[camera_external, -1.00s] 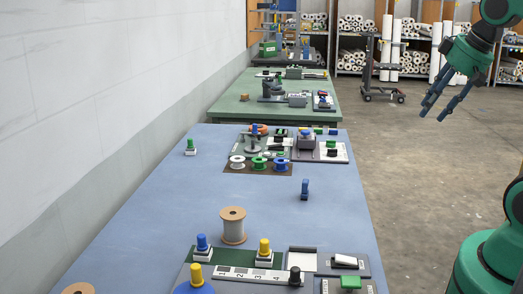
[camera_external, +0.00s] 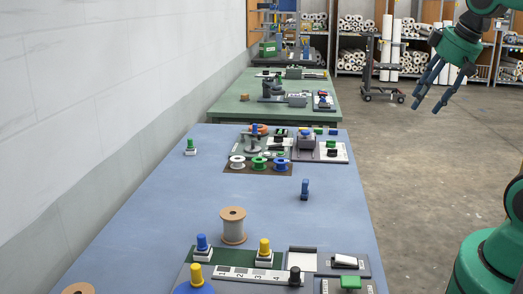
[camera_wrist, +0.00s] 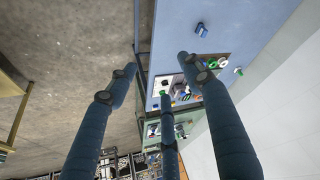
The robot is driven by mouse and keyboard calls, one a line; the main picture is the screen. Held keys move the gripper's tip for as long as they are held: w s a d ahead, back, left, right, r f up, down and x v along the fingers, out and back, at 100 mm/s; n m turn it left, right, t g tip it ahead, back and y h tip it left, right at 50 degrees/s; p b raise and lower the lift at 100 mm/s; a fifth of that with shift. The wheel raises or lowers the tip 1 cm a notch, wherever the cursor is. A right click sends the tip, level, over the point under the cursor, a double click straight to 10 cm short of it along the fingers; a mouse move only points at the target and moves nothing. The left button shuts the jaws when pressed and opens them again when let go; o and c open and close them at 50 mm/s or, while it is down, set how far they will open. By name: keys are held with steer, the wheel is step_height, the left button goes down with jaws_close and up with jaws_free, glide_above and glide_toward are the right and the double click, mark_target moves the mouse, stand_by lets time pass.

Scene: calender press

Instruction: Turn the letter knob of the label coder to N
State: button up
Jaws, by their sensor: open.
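My gripper (camera_external: 432,104) is open and empty, its three dark blue fingers spread and pointing down. It hangs in the air to the right of the blue table, over the floor. In the wrist view my gripper (camera_wrist: 160,80) has its fingers apart, with the table beyond them. I cannot tell for sure which device is the label coder, and no knob letter is readable. A grey device (camera_external: 306,143) sits on the far board of the blue table. A panel numbered 1 to 4 (camera_external: 243,273) with a black knob (camera_external: 295,275) lies at the near end.
The blue table (camera_external: 200,185) carries a large spool (camera_external: 233,226), a small blue upright piece (camera_external: 305,189) and a green-topped piece (camera_external: 190,147). A green table (camera_external: 235,108) stands behind.

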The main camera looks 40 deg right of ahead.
steer(key=w+d+r+n+g+p, duration=0.1)
steer(key=w+d+r+n+p, duration=0.15)
steer(key=w, duration=0.95)
steer(key=n+g+p, duration=0.4)
steer(key=n+p, duration=0.1)
steer(key=n, duration=0.1)
glide_above(332, 152)
step_height(332, 152, down, 20)
steer(key=shift+w+d+f, duration=0.15)
steer(key=shift+d, duration=0.1)
steer(key=shift+f, duration=0.1)
step_height(332, 152, down, 14)
steer(key=shift+r+b, duration=0.15)
steer(key=shift+b, duration=0.9)
